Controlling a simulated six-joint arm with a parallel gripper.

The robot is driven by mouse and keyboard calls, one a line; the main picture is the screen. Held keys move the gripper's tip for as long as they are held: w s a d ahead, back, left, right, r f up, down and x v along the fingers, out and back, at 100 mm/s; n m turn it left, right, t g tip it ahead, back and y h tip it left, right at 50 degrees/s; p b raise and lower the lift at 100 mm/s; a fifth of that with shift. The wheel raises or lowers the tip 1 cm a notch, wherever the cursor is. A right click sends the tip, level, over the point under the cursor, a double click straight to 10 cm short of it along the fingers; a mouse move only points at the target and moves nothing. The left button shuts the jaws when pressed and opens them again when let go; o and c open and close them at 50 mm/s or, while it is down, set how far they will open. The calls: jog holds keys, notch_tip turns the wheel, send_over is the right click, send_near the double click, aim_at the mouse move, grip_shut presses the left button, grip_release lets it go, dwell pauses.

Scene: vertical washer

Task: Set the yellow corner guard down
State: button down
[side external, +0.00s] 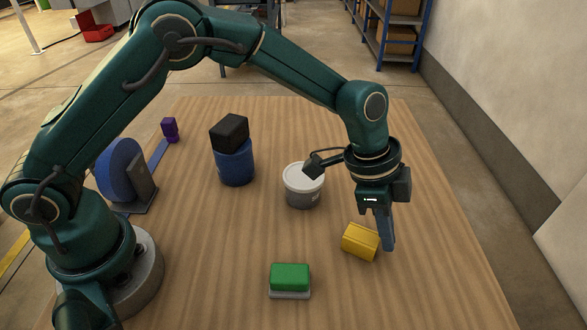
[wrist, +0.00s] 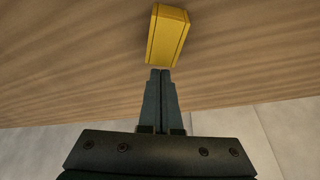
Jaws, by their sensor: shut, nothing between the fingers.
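The yellow corner guard (side external: 360,241) lies on the wooden table at the right front in the side external view. It also shows in the wrist view (wrist: 167,36), just beyond the fingertips. My gripper (side external: 389,246) points down beside the guard, on its right side in the side external view. In the wrist view my gripper (wrist: 160,72) has its two fingers together with nothing between them. I cannot tell whether the fingertips touch the guard.
A green block on a grey base (side external: 290,279) is at the front. A grey tub with a white lid (side external: 303,190), a blue cylinder (side external: 235,166) topped by a black block (side external: 229,131), a blue wheel-like part (side external: 119,170) and a purple block (side external: 170,129) stand further back or left. The right table area is clear.

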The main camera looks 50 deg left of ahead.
aim_at(365, 237)
jog(key=shift+s+a, duration=0.25)
jog(key=shift+a, duration=0.35)
jog(key=shift+s+a, duration=0.25)
jog(key=shift+a, duration=0.35)
jog(key=shift+s+a, duration=0.25)
jog(key=shift+a, duration=0.35)
jog(key=shift+w+d, duration=0.25)
jog(key=shift+d, duration=0.35)
jog(key=shift+w+d, duration=0.25)
jog(key=shift+d, duration=0.35)
jog(key=shift+w+d, duration=0.25)
jog(key=shift+d, duration=0.35)
jog(key=v, duration=1)
